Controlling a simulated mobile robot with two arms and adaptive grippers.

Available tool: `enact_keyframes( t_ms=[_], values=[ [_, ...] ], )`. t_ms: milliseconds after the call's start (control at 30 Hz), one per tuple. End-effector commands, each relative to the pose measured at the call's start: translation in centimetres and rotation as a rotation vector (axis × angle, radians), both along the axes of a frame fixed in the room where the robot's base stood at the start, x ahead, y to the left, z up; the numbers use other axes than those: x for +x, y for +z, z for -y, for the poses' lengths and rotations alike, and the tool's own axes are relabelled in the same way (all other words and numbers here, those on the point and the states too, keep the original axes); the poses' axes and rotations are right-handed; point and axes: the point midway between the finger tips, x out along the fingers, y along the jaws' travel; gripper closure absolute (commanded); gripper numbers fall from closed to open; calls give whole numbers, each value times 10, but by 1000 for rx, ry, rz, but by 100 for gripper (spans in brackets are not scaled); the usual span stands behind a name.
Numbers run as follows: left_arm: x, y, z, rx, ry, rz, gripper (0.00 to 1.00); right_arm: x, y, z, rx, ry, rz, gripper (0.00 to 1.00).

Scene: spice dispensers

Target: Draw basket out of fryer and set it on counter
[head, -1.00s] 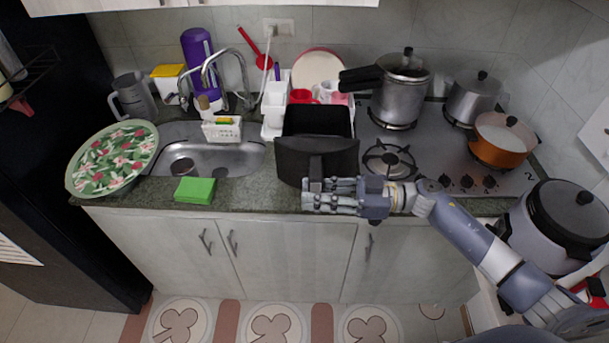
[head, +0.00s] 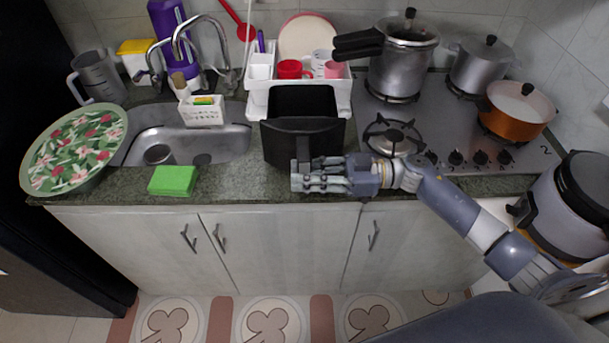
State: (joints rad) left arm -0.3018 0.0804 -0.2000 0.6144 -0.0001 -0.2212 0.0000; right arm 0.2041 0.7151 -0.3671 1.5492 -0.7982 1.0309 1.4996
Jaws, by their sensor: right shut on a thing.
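The black basket (head: 278,142) is an open-topped box between the sink and the stove, at the front part of the counter (head: 230,183) in the head view. It looks upright, and its dark inside looks empty. I cannot tell for sure whether its bottom touches the counter. My right gripper (head: 303,180) is shut on the basket's handle (head: 304,150) at its front. The fingers cover the handle's lower part. My left gripper is not in view. A grey-white cooker with a black lid (head: 585,190), maybe the fryer, stands at the right edge, partly cut off.
A white dish rack (head: 343,98) with cups is just behind the basket. The stove (head: 455,125) with pots is to its right. A green sponge (head: 173,181), the sink (head: 225,140) and a floral plate (head: 75,150) are to its left. Little counter is free.

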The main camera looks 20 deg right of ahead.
Motion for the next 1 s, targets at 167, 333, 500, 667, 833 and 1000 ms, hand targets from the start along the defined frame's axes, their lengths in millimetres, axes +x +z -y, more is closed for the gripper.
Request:
enact_keyframes(
  t_ms=[167, 333, 500, 667, 833, 1000],
  values=[
    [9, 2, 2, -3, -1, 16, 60, 0, 3, 0, 1, 0, 6, 100],
    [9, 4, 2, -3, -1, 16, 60, 0, 4, 0, 1, 0, 4, 100],
    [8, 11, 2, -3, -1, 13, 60, 0, 6, 2, -1, -3, 4, 100],
    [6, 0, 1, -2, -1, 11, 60, 0, -8, 1, 0, -2, 4, 100],
    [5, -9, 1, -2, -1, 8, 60, 0, -22, 2, 0, -3, 4, 100],
    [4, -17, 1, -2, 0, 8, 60, 0, -35, 1, 0, -3, 5, 100]
  ],
)
